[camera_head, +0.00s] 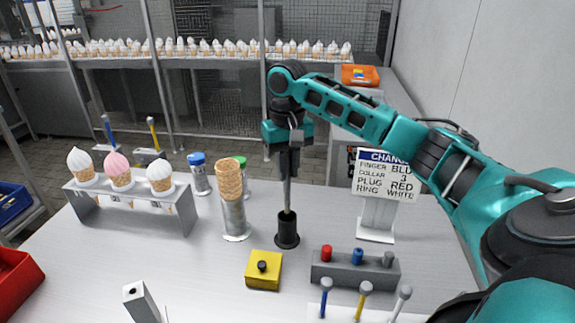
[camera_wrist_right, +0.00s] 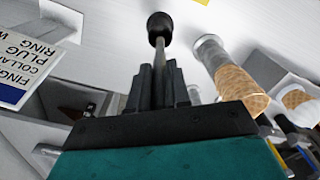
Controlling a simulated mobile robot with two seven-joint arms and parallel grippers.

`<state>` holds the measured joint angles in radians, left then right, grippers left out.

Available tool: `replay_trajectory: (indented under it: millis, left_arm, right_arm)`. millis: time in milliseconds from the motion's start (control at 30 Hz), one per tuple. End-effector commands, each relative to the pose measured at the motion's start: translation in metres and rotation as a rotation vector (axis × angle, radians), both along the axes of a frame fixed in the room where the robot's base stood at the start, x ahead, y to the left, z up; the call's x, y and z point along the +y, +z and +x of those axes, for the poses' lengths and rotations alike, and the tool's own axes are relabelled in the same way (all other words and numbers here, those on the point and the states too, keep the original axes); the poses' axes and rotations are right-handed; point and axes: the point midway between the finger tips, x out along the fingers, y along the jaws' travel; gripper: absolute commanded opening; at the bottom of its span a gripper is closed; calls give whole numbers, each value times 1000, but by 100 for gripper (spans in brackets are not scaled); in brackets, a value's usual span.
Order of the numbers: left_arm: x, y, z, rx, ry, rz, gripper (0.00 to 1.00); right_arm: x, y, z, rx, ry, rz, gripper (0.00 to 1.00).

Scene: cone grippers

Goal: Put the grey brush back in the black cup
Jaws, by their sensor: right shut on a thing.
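The black cup (camera_head: 287,232) stands upright on the table, right of the middle. My right gripper (camera_head: 288,172) is above it, pointing down and shut on the grey brush (camera_head: 287,195). The brush is near upright, and its lower end meets the cup's mouth; how deep it is inside is hidden. In the right wrist view the fingers (camera_wrist_right: 160,80) close around the brush (camera_wrist_right: 159,48), which runs to the cup (camera_wrist_right: 160,25). My left gripper is not in view.
A cone stack in a metal holder (camera_head: 235,215) stands left of the cup. A yellow block (camera_head: 264,272) and a grey rack (camera_head: 352,272) with coloured plugs are in front. A sign (camera_head: 384,180) stands right. An ice-cream cone stand (camera_head: 140,207) is at left.

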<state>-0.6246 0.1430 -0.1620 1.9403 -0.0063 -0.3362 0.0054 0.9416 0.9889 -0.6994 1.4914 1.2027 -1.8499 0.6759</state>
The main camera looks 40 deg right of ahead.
Motion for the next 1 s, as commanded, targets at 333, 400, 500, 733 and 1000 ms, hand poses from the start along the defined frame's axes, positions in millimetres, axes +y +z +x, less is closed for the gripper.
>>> replay_trajectory:
  millis: [333,400,500,733,1000]
  left_arm:
    - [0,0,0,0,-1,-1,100]
    - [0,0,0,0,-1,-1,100]
    - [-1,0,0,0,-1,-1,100]
    - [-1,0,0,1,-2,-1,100]
    - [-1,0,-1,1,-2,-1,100]
  right_arm:
    - [0,-12,0,1,0,-1,0]
    - [0,-14,0,1,0,0,0]
    - [0,-19,0,1,0,0,0]
    - [0,-28,0,2,0,1,0]
    - [0,-39,0,1,0,-1,0]
